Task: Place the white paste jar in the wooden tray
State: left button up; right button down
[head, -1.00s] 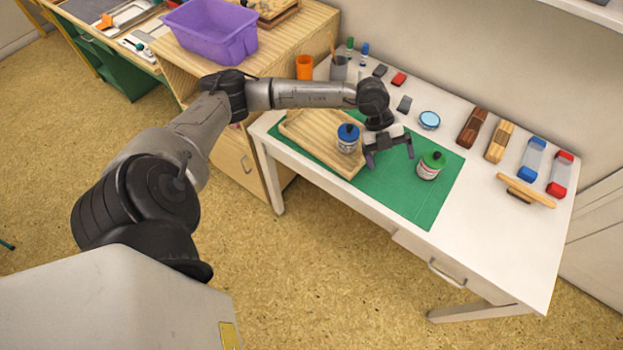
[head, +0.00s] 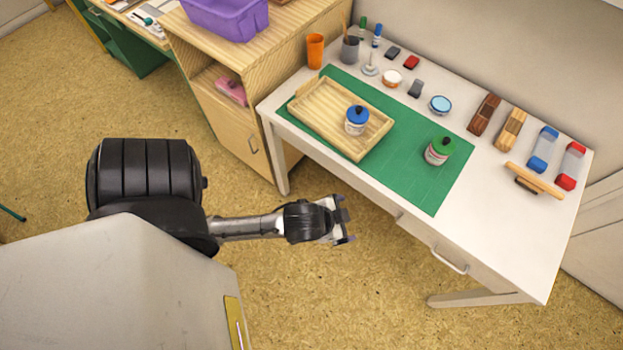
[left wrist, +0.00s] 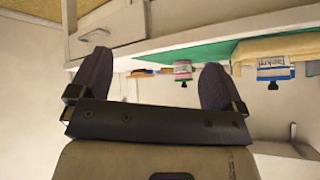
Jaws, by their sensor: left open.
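A white jar with a blue lid (head: 357,120) stands upright inside the wooden tray (head: 315,118), near its right end. A jar with a green lid (head: 439,151) stands on the green mat to the right of the tray. In the upside-down left wrist view, the blue-labelled jar (left wrist: 273,67) and the green-lidded jar (left wrist: 183,71) show beyond the fingers. My left gripper (head: 345,220) is open and empty, off the table's front side and apart from both jars. It also shows in the left wrist view (left wrist: 153,84). My right gripper is not seen.
The green mat (head: 405,185) has free room in front. A low white pot (head: 392,79), a blue-topped tin (head: 440,105), brushes (head: 509,130), bottles (head: 543,148) and a wooden-handled tool (head: 534,180) stand behind and right. A purple bin (head: 228,16) sits on the cabinet.

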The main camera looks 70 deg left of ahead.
pick_arm(q)
jog(key=s+d+f+g+h, duration=0.1)
jog(key=s+g, duration=0.3)
jog(key=s, duration=0.4)
jog(key=shift+s+d+f+m+h, duration=0.3)
jog(key=shift+s+d+f, duration=0.1)
jog(key=shift+d+f, duration=0.25)
